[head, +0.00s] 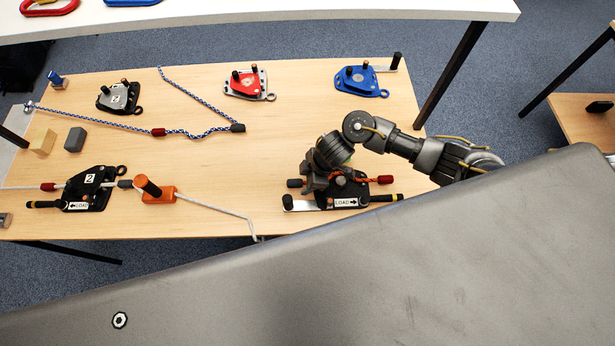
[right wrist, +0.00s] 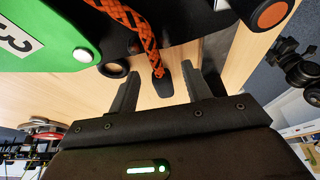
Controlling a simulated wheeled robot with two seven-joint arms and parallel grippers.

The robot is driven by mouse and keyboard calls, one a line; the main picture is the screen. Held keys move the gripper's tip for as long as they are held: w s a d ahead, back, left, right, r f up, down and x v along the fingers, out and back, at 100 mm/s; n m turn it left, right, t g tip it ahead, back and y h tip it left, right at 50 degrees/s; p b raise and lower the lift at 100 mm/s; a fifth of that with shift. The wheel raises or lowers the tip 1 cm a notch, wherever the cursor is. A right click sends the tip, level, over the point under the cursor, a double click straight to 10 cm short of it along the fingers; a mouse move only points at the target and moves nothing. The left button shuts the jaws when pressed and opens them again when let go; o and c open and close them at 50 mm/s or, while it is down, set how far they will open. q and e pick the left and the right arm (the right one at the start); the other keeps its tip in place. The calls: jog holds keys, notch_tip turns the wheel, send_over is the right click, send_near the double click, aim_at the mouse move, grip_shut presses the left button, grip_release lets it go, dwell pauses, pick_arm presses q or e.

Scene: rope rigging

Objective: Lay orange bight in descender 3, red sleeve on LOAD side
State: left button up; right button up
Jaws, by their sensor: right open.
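Descender 3 (head: 350,189) sits at the front right of the wooden table, its LOAD arrow pointing right. Its green plate with the number 3 (right wrist: 62,38) fills the upper left of the right wrist view. The orange rope (head: 367,179) lies across the descender, with the red sleeve (head: 385,180) on the right, the LOAD side. A dark sleeve (head: 294,183) shows on the left side. My right gripper (right wrist: 160,78) is open, its fingers on either side of the rope's dark end (right wrist: 162,86), with gaps visible. The arm hides part of the descender. My left gripper is out of view.
A black descender 2 (head: 90,190) with a white rope and an orange clamp (head: 158,194) stands at front left. Behind are another black descender (head: 118,98), a red one (head: 247,84), a blue one (head: 360,80) and a blue-white rope (head: 110,122). The table's middle is mostly clear.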

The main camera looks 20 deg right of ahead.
jog(key=p+v, duration=0.2)
jog(key=v, duration=0.8)
jog(key=shift+d+r, duration=0.25)
jog(key=shift+r, duration=0.05)
jog(key=shift+s, duration=0.1)
dwell(0.4)
